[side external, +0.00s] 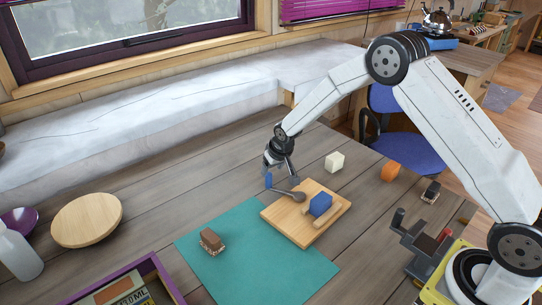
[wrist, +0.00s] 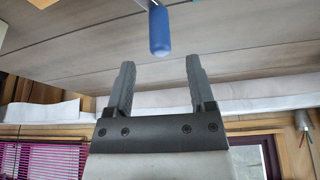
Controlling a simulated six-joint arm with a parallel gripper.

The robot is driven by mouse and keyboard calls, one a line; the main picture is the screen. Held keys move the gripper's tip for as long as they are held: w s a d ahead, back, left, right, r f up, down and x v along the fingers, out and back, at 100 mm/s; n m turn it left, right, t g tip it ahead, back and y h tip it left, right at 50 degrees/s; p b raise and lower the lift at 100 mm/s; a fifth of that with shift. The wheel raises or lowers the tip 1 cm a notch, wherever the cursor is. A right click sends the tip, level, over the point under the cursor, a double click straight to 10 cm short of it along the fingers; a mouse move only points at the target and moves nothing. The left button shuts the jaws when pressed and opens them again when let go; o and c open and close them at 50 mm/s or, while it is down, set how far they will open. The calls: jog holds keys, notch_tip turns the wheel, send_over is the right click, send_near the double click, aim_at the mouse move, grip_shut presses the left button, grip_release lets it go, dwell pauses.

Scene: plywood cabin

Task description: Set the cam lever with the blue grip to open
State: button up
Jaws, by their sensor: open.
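The lever's marked setting cannot be read.
A teal mat (side external: 245,260) with a brown brush-like block (side external: 211,241) lies in front. A white block (side external: 335,162) and an orange block (side external: 391,171) stand behind right. A wooden plate (side external: 87,220) is far left.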

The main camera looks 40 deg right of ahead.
aim_at(267, 179)
jog(key=shift+x, duration=3.8)
grip_shut()
